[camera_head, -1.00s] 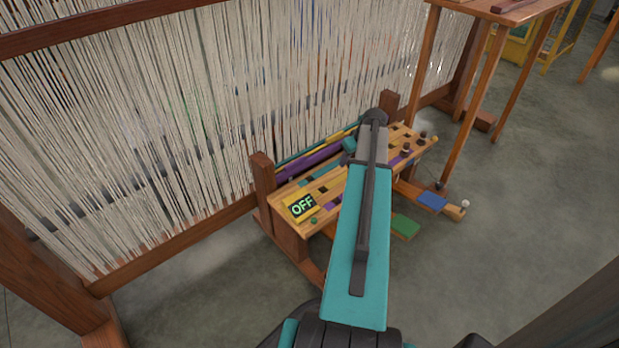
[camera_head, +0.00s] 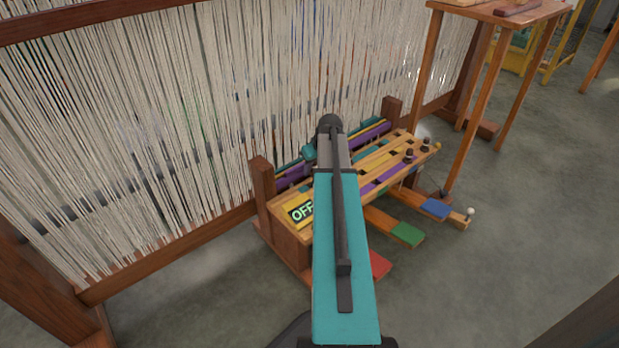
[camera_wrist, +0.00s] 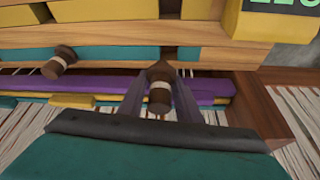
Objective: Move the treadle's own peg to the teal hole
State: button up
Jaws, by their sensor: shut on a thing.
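My gripper (camera_wrist: 158,104) is shut on a dark brown peg (camera_wrist: 160,98) with a pale band, seen in the wrist view. The held peg is close to a dark square hole (camera_wrist: 169,53) in a teal strip (camera_wrist: 115,54) of the wooden peg board; I cannot tell whether its tip is in a hole. A second similar peg (camera_wrist: 60,62) stands tilted in the picture at the left, by the same teal strip. In the head view the peg board (camera_head: 335,207) shows partly behind my arm, which hides my gripper and the held peg.
Red (camera_head: 379,265), green (camera_head: 407,234) and blue (camera_head: 435,208) treadles stick out below the board. More dark pegs (camera_head: 409,155) stand at its right end. Loom threads (camera_head: 130,130) hang behind; a wooden stand (camera_head: 480,90) is at right.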

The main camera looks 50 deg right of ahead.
aim_at(308, 181)
jog(key=shift+w+a+f, duration=0.1)
jog(key=shift+w+a, duration=0.2)
jog(key=shift+a, duration=0.05)
notch_tip(308, 181, down, 2)
jog(key=shift+w+a+f+b, duration=0.15)
jog(key=shift+f+b, duration=0.1)
jog(key=shift+b, duration=0.9)
jog(key=shift+f, duration=0.45)
jog(key=shift+f, duration=0.6)
